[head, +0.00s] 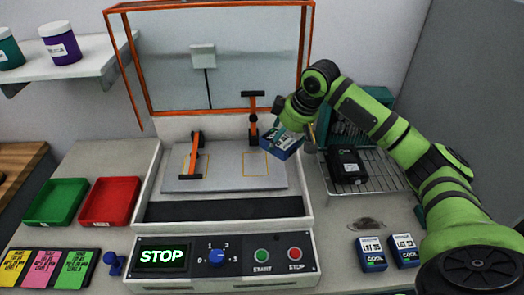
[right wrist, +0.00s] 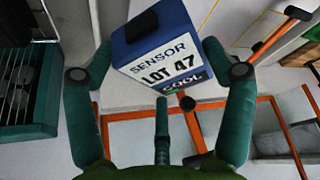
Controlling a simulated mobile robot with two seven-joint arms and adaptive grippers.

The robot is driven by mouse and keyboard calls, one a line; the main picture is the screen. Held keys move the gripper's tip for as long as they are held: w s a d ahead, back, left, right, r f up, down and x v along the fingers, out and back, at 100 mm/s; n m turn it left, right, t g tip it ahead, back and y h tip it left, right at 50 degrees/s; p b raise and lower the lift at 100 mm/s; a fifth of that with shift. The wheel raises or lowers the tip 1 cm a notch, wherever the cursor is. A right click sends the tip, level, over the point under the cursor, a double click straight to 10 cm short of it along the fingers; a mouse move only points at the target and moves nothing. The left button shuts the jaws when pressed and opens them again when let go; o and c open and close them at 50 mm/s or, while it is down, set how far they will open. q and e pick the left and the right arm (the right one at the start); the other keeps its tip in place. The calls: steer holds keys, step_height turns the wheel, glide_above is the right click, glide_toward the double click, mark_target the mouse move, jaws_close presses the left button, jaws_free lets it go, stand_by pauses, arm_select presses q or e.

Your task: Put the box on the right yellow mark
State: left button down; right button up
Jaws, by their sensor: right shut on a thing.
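The box (head: 282,143), blue with a white label, is held between the fingers of my right gripper (head: 296,122). In the right wrist view the box (right wrist: 160,50) reads "SENSOR LOT 47 COOL", with a green strip, and a finger presses each side. The right yellow mark (head: 256,175) is a thin square outline on the grey plate (head: 230,182). The box is up and to the right of this mark, apparently above the plate. The left yellow mark (head: 208,166) lies partly behind a lowered orange-handled clamp (head: 195,155). My left gripper is out of view.
Another orange-handled clamp (head: 253,120) stands upright behind the right mark. A raised orange-framed clear cover (head: 210,60) is behind. A wire rack (head: 380,182) holds a black device (head: 346,165). Blue boxes (head: 372,254) lie right; green (head: 57,202) and red trays (head: 110,201) left.

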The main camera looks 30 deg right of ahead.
steer(key=w+a+f, duration=0.1)
steer(key=w+a+f+p, duration=0.1)
steer(key=w+a, duration=0.1)
steer(key=w+a+f, duration=0.1)
steer(key=w, duration=0.1)
steer(key=shift+w+a+f+p, duration=0.1)
steer(key=shift+a+f+p, duration=0.05)
steer(key=shift+f+p, duration=0.2)
steer(key=shift+w+a+f, duration=0.1)
steer(key=shift+w+f, duration=0.05)
steer(key=shift+f, duration=0.4)
step_height(320, 180, down, 3)
steer(key=shift+f+p, duration=0.2)
steer(key=shift+p, duration=0.5)
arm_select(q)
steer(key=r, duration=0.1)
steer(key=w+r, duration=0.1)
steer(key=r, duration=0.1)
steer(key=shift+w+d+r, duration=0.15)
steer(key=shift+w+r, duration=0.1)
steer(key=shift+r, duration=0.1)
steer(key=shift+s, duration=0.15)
arm_select(e)
steer(key=o, duration=1.1)
steer(key=shift+f, duration=0.15)
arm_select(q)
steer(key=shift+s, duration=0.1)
arm_select(e)
steer(key=shift+o, duration=0.2)
